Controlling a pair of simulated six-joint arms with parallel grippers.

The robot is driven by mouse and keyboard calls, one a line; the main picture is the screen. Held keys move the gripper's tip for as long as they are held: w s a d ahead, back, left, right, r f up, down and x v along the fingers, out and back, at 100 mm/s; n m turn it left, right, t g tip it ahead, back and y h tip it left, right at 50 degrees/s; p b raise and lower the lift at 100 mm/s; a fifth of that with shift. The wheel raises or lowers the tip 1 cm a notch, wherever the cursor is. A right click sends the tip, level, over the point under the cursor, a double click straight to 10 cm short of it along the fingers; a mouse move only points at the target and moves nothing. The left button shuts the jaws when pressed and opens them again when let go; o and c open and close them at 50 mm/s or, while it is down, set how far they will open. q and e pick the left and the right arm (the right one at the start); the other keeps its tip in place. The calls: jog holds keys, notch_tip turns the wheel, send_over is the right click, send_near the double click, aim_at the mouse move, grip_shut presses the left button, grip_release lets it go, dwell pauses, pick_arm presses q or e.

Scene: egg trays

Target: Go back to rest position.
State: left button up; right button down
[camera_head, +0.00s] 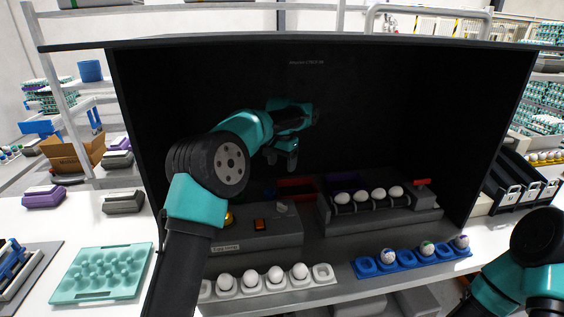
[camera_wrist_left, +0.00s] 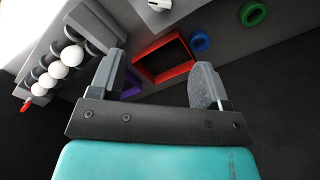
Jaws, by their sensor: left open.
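My left gripper (camera_head: 286,160) hangs inside the black booth in the head view, above the grey devices. Its two fingers are apart and empty in the left wrist view (camera_wrist_left: 160,85), with a red square frame (camera_wrist_left: 165,62) seen between and beyond them. My left arm reaches in from the lower left. My right arm (camera_head: 520,265) shows only in part at the lower right edge. Its gripper is out of the picture.
A grey rack with several white eggs (camera_head: 378,195) stands in the booth. A white tray with eggs (camera_head: 207,289) and a blue tray with eggs (camera_head: 364,267) lie in front. A teal tray (camera_head: 72,292) lies at left. The booth's walls (camera_head: 470,120) surround my left gripper.

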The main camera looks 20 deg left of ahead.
aim_at(282, 204)
pick_arm(q)
jog(key=shift+r, duration=0.2)
jog(key=shift+f, duration=0.15)
notch_tip(282, 204, down, 15)
jog(key=shift+f, duration=0.15)
dwell(0.8)
jog(key=shift+f, duration=1)
jog(key=shift+m, duration=0.3)
notch_tip(282, 204, up, 11)
jog(key=shift+f, duration=0.2)
dwell(1.7)
